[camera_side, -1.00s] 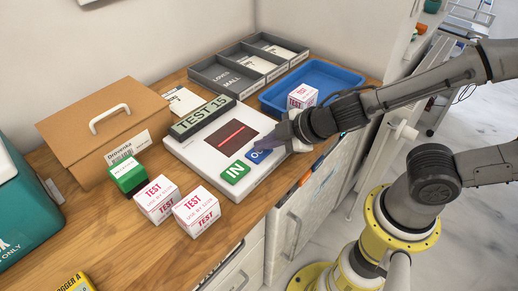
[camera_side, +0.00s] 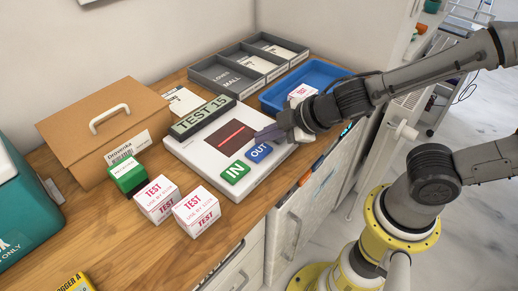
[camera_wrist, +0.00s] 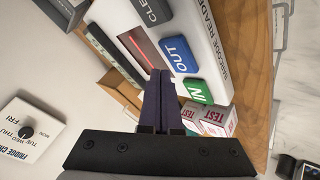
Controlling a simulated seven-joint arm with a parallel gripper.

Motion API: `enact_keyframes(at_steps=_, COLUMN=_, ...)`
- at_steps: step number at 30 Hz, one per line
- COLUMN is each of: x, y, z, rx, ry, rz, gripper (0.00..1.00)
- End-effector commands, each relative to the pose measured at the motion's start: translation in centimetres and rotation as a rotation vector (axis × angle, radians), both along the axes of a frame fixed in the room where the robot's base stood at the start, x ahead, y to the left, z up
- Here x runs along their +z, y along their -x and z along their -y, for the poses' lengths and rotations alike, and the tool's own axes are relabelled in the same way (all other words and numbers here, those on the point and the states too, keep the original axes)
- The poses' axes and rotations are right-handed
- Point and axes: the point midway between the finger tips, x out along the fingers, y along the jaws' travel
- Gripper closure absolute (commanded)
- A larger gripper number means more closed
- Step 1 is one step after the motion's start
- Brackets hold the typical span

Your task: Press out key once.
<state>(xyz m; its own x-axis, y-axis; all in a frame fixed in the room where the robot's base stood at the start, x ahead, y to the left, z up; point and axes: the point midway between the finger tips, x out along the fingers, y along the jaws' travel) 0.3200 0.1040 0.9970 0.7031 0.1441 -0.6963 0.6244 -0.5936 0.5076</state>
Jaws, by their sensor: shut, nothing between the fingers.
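The blue OUT key (camera_side: 259,152) lies on the white reader (camera_side: 190,150), beside the green IN key (camera_side: 235,172). In the wrist view the OUT key (camera_wrist: 180,54) and the IN key (camera_wrist: 197,91) are both in sight. My gripper (camera_side: 262,133) is shut and empty. In the side view its dark fingertips appear just above and behind the OUT key, whose label is clear of them. In the wrist view the fingertips (camera_wrist: 160,74) appear beside the OUT key's edge. The gap in height is hard to judge, but they look apart from the key.
The reader has a display reading TEST 15 (camera_side: 202,117) and a dark window (camera_side: 231,135) with a red line. White TEST boxes (camera_side: 158,200) and a green box (camera_side: 128,175) stand in front. A blue tray (camera_side: 274,98) with a box lies behind my gripper.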

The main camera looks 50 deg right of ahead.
Motion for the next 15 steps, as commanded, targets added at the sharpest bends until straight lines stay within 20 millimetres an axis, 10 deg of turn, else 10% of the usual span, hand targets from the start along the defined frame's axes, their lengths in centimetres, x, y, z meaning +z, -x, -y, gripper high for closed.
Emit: enact_keyframes(at_steps=15, x=4.1, y=0.0, z=0.0, rx=0.000, ry=-0.001, rz=-0.001, gripper=1.00)
